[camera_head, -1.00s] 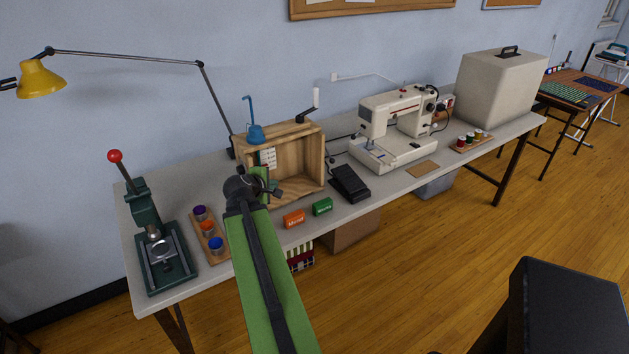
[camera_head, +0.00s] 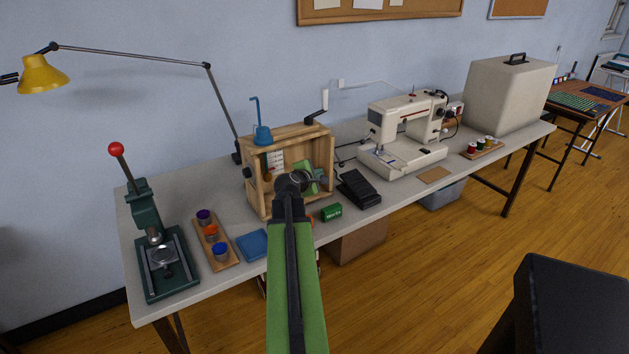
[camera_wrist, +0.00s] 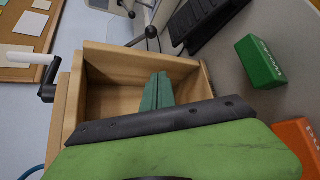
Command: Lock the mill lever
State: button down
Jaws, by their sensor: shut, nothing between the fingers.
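The open-fronted wooden box (camera_head: 258,199), with a crank and white grip (camera_head: 323,100) at its top, stands on the table. I take it for the mill. In the wrist view the wooden box (camera_wrist: 75,115) opens toward me. A short lever with a dark ball end (camera_wrist: 152,32) shows beyond the box's far edge; I cannot tell its lock position. In the wrist view my gripper (camera_wrist: 158,78) is shut and empty, its teal fingers pointing into the box opening. In the head view my arm covers part of the opening.
A black pedal (camera_head: 358,188) and a green packet (camera_head: 331,212) sit right of my arm. An orange packet (camera_wrist: 299,143) lies close by. Left are paint pots (camera_head: 211,232), a blue square (camera_head: 252,245) and a green press (camera_head: 165,265). A sewing machine (camera_head: 400,150) stands right.

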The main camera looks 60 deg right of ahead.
aim_at(337, 156)
jog(key=b+x, duration=0.1)
jog(key=x, duration=0.3)
jog(key=shift+d+f, duration=0.1)
jog(key=shift+f, duration=0.1)
jog(key=s+r+p, duration=0.1)
jog(key=s+d+r, duration=0.1)
jog(key=s, duration=0.1)
jog(key=shift+s+d+p, duration=0.1)
jog(key=shift+s+p, duration=0.05)
jog(key=shift+p, duration=0.2)
